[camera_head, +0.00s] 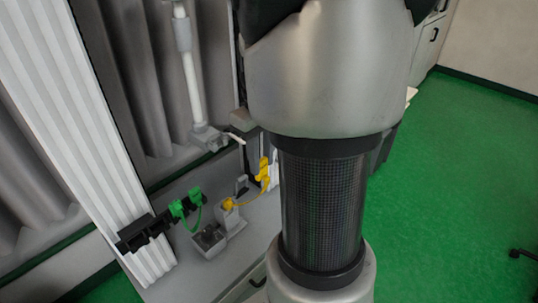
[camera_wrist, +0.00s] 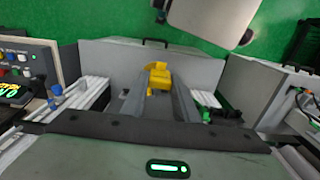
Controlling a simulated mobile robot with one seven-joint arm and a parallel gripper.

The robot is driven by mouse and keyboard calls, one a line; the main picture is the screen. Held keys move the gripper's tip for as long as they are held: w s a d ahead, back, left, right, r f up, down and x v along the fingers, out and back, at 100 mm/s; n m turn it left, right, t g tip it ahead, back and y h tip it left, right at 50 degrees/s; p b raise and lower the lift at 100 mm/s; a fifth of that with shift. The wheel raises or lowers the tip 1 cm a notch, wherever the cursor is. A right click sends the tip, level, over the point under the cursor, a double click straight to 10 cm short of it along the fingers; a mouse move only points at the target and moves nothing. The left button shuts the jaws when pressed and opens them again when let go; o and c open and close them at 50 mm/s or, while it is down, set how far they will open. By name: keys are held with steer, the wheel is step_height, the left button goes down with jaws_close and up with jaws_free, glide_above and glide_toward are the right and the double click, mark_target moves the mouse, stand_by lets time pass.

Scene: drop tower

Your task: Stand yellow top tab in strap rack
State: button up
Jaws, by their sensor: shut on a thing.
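My gripper (camera_wrist: 160,90) shows in the wrist view with its two grey fingers shut on the yellow top tab (camera_wrist: 158,76). In the head view the yellow top tab (camera_head: 264,170) is up beside my arm, which hides most of my gripper. A yellow strap runs from it down to a lower yellow piece (camera_head: 228,204) at a grey block. The black strap rack (camera_head: 135,233) is to the left, with two green tabs (camera_head: 195,195) at its right part, joined by a hanging green strap. In the wrist view green tabs (camera_wrist: 208,99) show right of the fingers.
A grey block with an open-topped box (camera_head: 210,237) stands between the rack and the yellow strap. A white column (camera_head: 190,70) rises behind. A control panel (camera_wrist: 22,65) is at the wrist view's left. The rack's left part looks free.

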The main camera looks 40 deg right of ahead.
steer(key=shift+w+a+f+b, duration=0.65)
steer(key=shift+w+a+f, duration=0.7)
steer(key=shift+a, duration=2.95)
steer(key=shift+w+a+f+b, duration=0.7)
steer(key=shift+w+a+f, duration=0.65)
steer(key=shift+a, duration=3)
steer(key=shift+w+a+f+b, duration=0.65)
steer(key=shift+w+a+f, duration=0.7)
steer(key=shift+a, duration=2.95)
steer(key=shift+w+a+f+b, duration=0.15)
steer(key=shift+w+f+b, duration=0.45)
steer(key=shift+f, duration=0.45)
steer(key=shift+w+a+f+b, duration=0.1)
steer(key=shift+w+f+b, duration=0.45)
steer(key=shift+f, duration=0.45)
steer(key=shift+w+a+f+b, duration=0.15)
steer(key=shift+w+f+b, duration=0.25)
steer(key=shift+w+f, duration=0.5)
steer(key=shift+s+f, duration=0.15)
steer(key=o, duration=1.1)
step_height(320, 180, up, 18)
steer(key=p, duration=0.1)
steer(key=shift+f, duration=0.25)
